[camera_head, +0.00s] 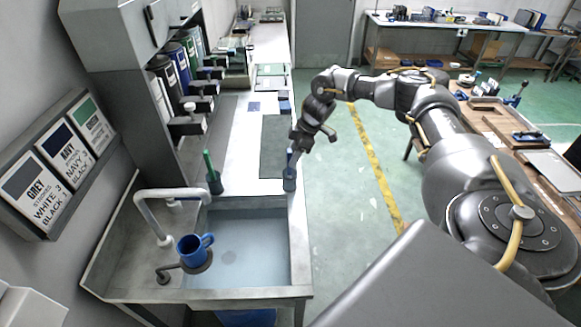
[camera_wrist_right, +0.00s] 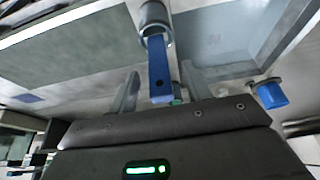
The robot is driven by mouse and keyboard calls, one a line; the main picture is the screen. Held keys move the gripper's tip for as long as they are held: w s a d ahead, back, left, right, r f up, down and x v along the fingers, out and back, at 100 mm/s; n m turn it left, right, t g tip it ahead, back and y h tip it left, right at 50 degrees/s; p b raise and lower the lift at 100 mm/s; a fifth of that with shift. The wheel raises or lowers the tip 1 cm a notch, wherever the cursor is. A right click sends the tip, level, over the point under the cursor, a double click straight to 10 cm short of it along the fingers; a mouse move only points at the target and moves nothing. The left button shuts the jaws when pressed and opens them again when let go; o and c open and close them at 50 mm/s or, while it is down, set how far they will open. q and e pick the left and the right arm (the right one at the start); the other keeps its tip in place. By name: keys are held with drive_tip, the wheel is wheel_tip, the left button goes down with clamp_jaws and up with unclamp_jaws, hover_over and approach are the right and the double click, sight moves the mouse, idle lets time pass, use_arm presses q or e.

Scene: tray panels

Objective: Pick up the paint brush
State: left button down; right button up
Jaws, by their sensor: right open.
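A blue flat handle, likely the paint brush (camera_wrist_right: 159,68), stands in a grey cup (camera_wrist_right: 154,14) in the right wrist view; its lower end is hidden in the cup. In the head view this cup (camera_head: 290,183) stands at the right edge of the counter, behind the sink. My right gripper (camera_head: 296,152) is at the handle from above, and in the wrist view its open fingers (camera_wrist_right: 158,88) lie on either side of the handle with gaps. A second, green handle (camera_head: 208,163) stands in another cup (camera_head: 214,184) to the left. My left gripper is not in view.
The sink basin (camera_head: 240,240) lies in front of the cups, with a white tap (camera_head: 160,215) and a blue mug (camera_head: 194,249) at its left. Dispensers (camera_head: 170,90) line the back wall. Bare counter (camera_head: 235,150) lies between the cups.

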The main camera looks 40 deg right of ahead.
sight(289, 159)
drive_tip(key=shift+x, duration=1.55)
drive_tip(key=shift+r, duration=0.15)
drive_tip(key=shift+c, duration=0.6)
drive_tip(key=shift+w+a, duration=0.1)
drive_tip(key=shift+w, duration=0.05)
drive_tip(key=c, duration=0.9)
drive_tip(key=shift+c, duration=0.2)
drive_tip(key=shift+r, duration=0.1)
